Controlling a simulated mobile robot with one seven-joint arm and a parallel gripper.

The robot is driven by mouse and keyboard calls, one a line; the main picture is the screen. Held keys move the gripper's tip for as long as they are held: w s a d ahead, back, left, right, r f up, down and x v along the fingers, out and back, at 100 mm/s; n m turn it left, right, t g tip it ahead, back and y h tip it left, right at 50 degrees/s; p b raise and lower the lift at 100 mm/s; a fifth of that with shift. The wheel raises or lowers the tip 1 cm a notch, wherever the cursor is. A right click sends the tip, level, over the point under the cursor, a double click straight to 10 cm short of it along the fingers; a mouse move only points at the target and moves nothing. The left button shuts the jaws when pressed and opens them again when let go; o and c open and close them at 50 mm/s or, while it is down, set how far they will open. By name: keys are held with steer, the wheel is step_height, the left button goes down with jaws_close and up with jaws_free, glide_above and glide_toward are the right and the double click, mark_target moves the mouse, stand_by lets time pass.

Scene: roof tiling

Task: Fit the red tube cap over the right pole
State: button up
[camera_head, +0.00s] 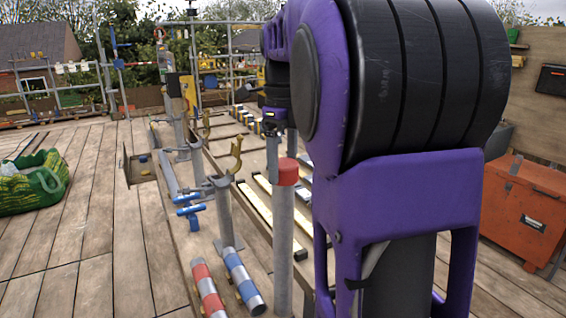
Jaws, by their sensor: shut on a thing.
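A red tube cap (288,172) sits at the top of a grey upright pole (281,245) in the middle of the camera_head view. It looks level, but I cannot tell how far down it sits. Another grey pole (224,217) stands to its left, with a yellow forked hook (236,157) near its top. My gripper (272,136) is small in the view, behind and above the red cap, pointing down. It appears shut on a grey upright tube (272,162) directly below it. The fingertips are hard to make out, and my arm hides the area to the right.
Red-and-white (208,290) and blue-and-white (243,280) striped tubes lie in front of the poles. Blue clamps (188,204) lie to the left. A green bag (35,182) is at far left, an orange toolbox (522,212) at right.

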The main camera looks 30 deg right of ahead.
steer(key=o, duration=1.2)
steer(key=shift+o, duration=0.2)
step_height(320, 180, up, 17)
steer(key=p, duration=0.3)
steer(key=shift+r, duration=0.2)
